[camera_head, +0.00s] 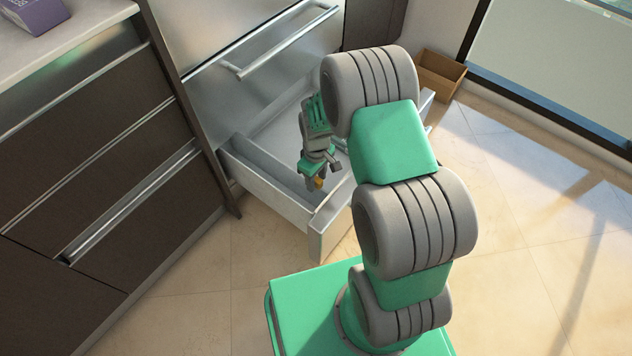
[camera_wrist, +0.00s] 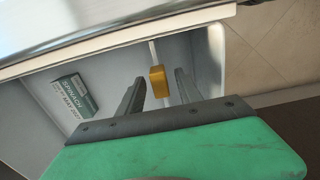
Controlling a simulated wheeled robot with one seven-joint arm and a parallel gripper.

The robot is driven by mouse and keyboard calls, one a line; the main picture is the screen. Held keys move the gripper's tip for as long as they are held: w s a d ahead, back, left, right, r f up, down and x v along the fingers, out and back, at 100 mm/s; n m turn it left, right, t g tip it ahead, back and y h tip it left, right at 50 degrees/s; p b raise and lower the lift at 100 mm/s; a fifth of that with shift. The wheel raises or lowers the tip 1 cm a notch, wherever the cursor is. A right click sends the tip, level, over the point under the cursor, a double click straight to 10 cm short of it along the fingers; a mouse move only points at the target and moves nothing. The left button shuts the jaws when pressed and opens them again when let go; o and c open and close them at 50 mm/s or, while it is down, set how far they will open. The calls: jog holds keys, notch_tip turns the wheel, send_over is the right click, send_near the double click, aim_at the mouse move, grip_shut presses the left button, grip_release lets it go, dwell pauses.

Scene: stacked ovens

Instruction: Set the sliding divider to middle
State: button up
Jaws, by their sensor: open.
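A drawer (camera_head: 262,190) under the steel oven front is pulled open. In the wrist view its pale inside (camera_wrist: 115,75) shows. That block also shows as a small yellow spot (camera_head: 319,183) in the head view. My gripper (camera_head: 317,178) reaches down into the drawer. In the wrist view my gripper (camera_wrist: 158,88) is open, its two dark fingers on either side of the block, with gaps visible. Much of the divider is hidden.
Dark cabinets (camera_head: 100,150) stand at left, with a purple box (camera_head: 35,14) on the counter. A cardboard box (camera_head: 437,75) sits behind. Floor at right is clear.

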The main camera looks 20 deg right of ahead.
jog(key=shift+f, duration=0.15)
jog(key=shift+c, duration=0.5)
grip_shut()
dwell(0.9)
